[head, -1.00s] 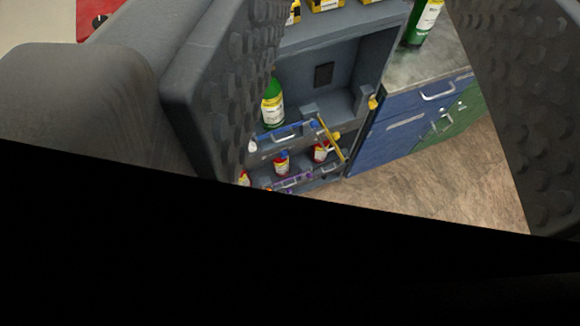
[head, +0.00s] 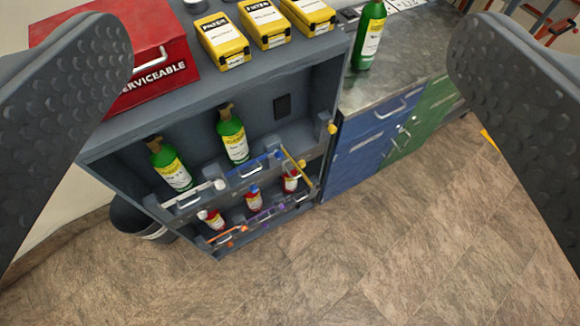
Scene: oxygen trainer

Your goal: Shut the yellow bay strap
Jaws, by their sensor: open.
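The yellow bay strap (head: 294,166) is a thin yellow bar at the right bay of the grey rack. It slants down and outward from near the right end of the blue strap, not lying across the bay. A yellow knob (head: 332,129) sits on the bay's right side, apart from the strap's free end. The right bay has no green bottle in it. My gripper (head: 292,45) is open, with its two textured fingers wide apart at the left and right of the view. Nothing is between the fingers close up, and the strap is beyond them.
Green bottles (head: 233,138) stand in the left and middle bays behind white and blue (head: 252,168) straps. Small red bottles (head: 254,199) stand below. The floor (head: 400,235) in front is clear.

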